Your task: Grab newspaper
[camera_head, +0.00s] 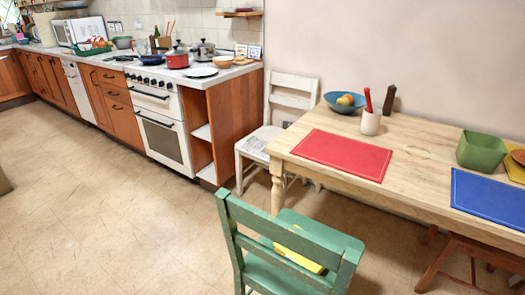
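A greyish, printed-looking flat item, which may be the newspaper (254,144), lies on the seat of the white chair (291,92) at the far left end of the wooden table. It is too small to tell for sure. A flat yellow item (302,260) lies on the seat of the green chair (327,237) in front, partly hidden behind the chair's back slats. Neither of my grippers shows in the head view.
A counter with a white oven (163,140) runs along the left. The tiled floor (85,200) at left is clear.

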